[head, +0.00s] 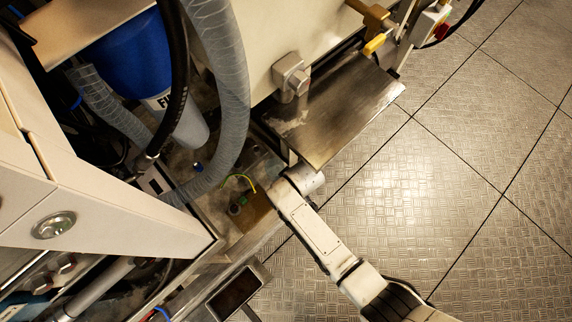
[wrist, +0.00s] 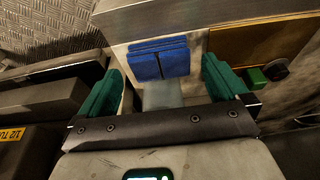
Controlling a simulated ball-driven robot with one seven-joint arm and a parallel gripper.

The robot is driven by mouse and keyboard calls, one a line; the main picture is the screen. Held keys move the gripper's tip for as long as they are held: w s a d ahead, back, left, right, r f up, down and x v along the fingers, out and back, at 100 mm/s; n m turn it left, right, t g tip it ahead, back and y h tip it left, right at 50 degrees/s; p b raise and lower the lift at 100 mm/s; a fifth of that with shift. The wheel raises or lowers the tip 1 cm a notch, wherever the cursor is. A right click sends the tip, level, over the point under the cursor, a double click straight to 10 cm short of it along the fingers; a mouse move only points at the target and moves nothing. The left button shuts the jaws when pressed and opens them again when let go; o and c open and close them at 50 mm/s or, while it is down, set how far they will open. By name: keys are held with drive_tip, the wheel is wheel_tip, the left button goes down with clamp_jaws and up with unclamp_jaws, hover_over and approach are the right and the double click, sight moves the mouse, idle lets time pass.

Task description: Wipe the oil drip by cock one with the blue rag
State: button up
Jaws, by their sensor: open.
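My gripper (wrist: 164,78) is open in the wrist view, with green pads on both fingers. A folded blue rag (wrist: 158,60) shows between and beyond the fingertips, with a gap on each side. I cannot tell how far it is from the fingers in depth. In the head view my arm reaches up from the lower right, and its end is beside the metal shelf; the gripper and rag cannot be made out there. A yellow-handled valve (head: 375,44) is at the top; I cannot tell whether it is cock one. I cannot make out any oil drip.
A metal shelf (head: 335,108) juts out above my arm's end. A grey ribbed hose (head: 225,80) and a blue-topped filter housing (head: 135,60) stand left. A green knob (wrist: 257,77) and a black knob (wrist: 276,70) are right of the rag. Tiled floor (head: 460,170) is open at right.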

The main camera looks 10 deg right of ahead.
drive_tip(key=shift+x, duration=0.9)
drive_tip(key=c, duration=1.1)
drive_tip(key=shift+r, duration=0.1)
